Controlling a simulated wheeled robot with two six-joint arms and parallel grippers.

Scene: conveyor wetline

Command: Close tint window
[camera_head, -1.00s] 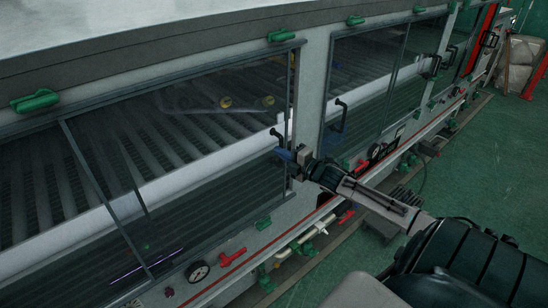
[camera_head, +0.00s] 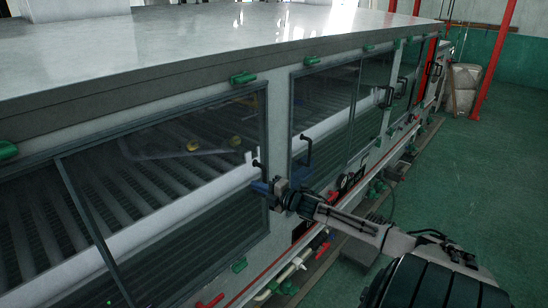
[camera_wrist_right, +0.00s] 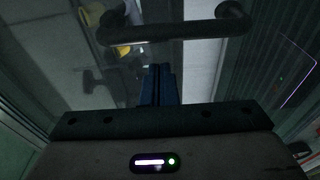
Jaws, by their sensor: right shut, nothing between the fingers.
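The tint window (camera_head: 150,205) is a dark-framed glass pane in the side of the long white machine, in the left half of the head view. A black bar handle (camera_head: 257,169) stands at its right side; the bar also shows across the top of the right wrist view (camera_wrist_right: 175,29). My right gripper (camera_head: 262,187) is shut and empty, with its blue fingers just below the handle in the head view. In the right wrist view the shut fingers (camera_wrist_right: 157,84) point at the glass beneath the bar. I cannot tell whether they touch it. My left gripper is out of view.
A second glazed window (camera_head: 325,105) with its own black handle (camera_head: 307,152) lies to the right. Green clamps (camera_head: 243,78) line the upper edge. Red-handled valves and pipes (camera_head: 290,270) run along the bottom. The green floor at right is open.

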